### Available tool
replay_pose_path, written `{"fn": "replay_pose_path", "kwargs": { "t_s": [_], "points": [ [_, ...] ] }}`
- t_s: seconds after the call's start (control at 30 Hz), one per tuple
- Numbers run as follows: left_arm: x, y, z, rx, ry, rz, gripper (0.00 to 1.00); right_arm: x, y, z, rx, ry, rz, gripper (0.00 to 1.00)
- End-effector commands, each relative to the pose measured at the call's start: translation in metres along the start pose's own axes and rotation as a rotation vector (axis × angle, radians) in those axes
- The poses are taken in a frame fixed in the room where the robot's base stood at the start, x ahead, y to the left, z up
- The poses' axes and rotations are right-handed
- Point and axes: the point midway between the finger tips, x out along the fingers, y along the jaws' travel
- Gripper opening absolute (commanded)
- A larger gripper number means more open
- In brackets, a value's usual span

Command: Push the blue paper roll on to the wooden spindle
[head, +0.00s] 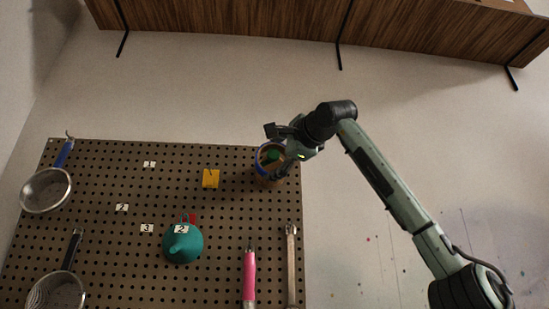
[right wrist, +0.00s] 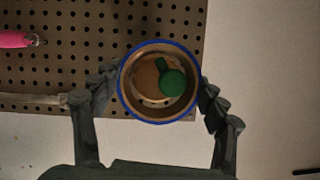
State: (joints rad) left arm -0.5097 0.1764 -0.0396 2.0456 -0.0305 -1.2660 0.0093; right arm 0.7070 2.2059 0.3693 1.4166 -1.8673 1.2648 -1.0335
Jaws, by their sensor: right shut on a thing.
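The blue paper roll (right wrist: 131,93) is a short ring with a blue outside and a brown inner wall. My right gripper (right wrist: 158,92) is shut on it, one finger at each side. In the head view the roll (head: 259,160) is at the pegboard's upper right corner, partly behind my right gripper (head: 284,155). A green round-ended piece (right wrist: 173,82) shows inside the roll's opening, off-centre to the right. I cannot make out a wooden spindle apart from it, nor how deep the green piece sits. My left gripper is not in view.
Bare wall lies right of the board. A wooden shelf (head: 240,20) runs above.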

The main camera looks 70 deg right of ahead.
Motion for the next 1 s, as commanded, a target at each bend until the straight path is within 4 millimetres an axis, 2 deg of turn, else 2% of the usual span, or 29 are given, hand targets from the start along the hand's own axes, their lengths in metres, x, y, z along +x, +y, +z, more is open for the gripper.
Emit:
{"fn": "replay_pose_path", "kwargs": {
  "t_s": [0.63,1.0],
  "points": [
    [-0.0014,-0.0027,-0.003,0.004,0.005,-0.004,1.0,0.0,-0.0005,-0.0003,0.0,0.0,-0.002,0.42],
    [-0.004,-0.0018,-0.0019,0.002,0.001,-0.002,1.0,0.0074,-0.0009,-0.0035,0.0,0.0,-0.001,0.42]
  ]
}}
